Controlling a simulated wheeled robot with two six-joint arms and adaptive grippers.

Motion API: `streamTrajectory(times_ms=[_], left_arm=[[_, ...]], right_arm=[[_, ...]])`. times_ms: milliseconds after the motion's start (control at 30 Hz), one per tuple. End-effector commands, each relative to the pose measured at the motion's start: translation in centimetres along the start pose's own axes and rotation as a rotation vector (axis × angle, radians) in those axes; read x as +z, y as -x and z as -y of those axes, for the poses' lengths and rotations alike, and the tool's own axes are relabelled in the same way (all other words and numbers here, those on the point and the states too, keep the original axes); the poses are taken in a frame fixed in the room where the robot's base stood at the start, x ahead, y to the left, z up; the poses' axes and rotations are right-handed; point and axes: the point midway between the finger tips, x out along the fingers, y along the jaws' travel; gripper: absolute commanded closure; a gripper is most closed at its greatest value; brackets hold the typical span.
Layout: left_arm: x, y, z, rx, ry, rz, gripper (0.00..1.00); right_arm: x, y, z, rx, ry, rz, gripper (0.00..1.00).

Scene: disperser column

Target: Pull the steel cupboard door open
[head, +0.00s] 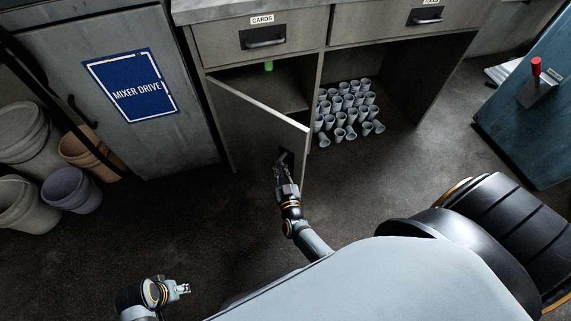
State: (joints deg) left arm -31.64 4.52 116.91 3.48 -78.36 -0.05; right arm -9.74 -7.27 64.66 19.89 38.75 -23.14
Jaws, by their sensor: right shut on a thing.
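The steel cupboard door (250,129) stands partly open under the drawer marked CARDS, swung out from its left side. Its dark handle (288,156) is near the free right edge. My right gripper (282,165) is at the handle and shut on it; the fingers partly hide it. Inside the cupboard, above the door's top edge, a small green thing (269,66) shows. My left gripper (184,288) is low at the left, away from the door, and its fingers are too small to judge.
Several grey cups (345,110) stand in the open bay to the right. A MIXER DRIVE cabinet (120,90) and several buckets (73,189) are at the left. A blue unit with a red-topped lever (537,80) is at the right. Floor before the door is clear.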

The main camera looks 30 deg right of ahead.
Motion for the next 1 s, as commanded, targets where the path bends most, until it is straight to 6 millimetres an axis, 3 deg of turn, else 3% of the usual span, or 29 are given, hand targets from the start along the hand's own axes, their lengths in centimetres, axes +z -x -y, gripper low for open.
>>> streamTrajectory(times_ms=[400, 433, 600, 867, 1000], left_arm=[[0.0, 0.0, 0.0, 0.000, 0.000, -0.001, 0.60], [0.0, 0.0, 0.0, 0.000, 0.000, -0.001, 0.60], [-0.1, 0.0, 0.0, 0.000, 0.000, -0.001, 0.60], [0.1, -0.1, 0.0, -0.001, 0.000, 0.003, 0.60], [0.1, -0.1, 0.1, -0.001, -0.001, 0.004, 0.60]], right_arm=[[0.7, 0.7, -0.2, 0.004, 0.003, 0.012, 1.00], [0.7, 0.7, -0.2, 0.004, 0.003, 0.012, 0.88], [0.5, 0.5, -0.1, 0.003, 0.002, 0.010, 0.66], [0.3, 0.4, 0.1, 0.001, 0.001, 0.007, 0.66], [0.5, 1.7, 0.1, 0.002, 0.000, 0.010, 0.66]])
